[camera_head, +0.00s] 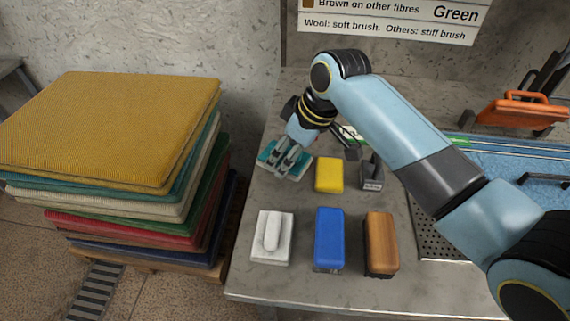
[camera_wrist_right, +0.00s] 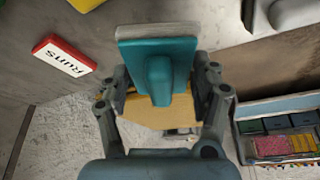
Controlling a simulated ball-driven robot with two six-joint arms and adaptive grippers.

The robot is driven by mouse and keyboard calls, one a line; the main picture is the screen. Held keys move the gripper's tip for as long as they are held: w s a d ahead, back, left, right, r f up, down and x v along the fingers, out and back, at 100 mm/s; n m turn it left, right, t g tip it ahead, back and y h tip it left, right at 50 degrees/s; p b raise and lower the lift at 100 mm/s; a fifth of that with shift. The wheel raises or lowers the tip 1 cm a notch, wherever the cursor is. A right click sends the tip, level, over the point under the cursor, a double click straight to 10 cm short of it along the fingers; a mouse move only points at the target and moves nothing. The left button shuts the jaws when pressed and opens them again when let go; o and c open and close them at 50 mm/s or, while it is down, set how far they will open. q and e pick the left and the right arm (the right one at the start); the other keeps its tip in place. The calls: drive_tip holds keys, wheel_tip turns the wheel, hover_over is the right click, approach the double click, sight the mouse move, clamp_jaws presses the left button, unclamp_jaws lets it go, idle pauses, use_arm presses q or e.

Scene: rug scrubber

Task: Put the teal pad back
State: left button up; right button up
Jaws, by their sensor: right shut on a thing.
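The teal pad (camera_head: 268,158) is at the back left corner of the grey table, left of a yellow block (camera_head: 329,175). My right gripper (camera_head: 287,164) comes down over it from above. In the right wrist view the teal pad (camera_wrist_right: 155,50) has a raised teal handle between the two fingers (camera_wrist_right: 160,95), and the gripper is shut on it. A pale layer shows along the pad's edge. I cannot tell whether the pad touches the table. My left gripper is not in view.
A white pad (camera_head: 272,237), a blue brush (camera_head: 329,238) and a brown brush (camera_head: 380,242) stand in front. A grey tool (camera_head: 371,173) is right of the yellow block. A rug stack (camera_head: 110,130) rises at the left. A card reading "Runs" (camera_wrist_right: 63,58) lies nearby.

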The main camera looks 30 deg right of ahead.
drive_tip(key=shift+w+a+f, duration=0.1)
drive_tip(key=shift+a+f, duration=0.1)
drive_tip(key=shift+f, duration=1.95)
drive_tip(key=o, duration=1.1)
drive_tip(key=shift+f, duration=0.1)
drive_tip(key=v, duration=1.2)
drive_tip(key=shift+d+p, duration=0.1)
drive_tip(key=shift+p, duration=0.25)
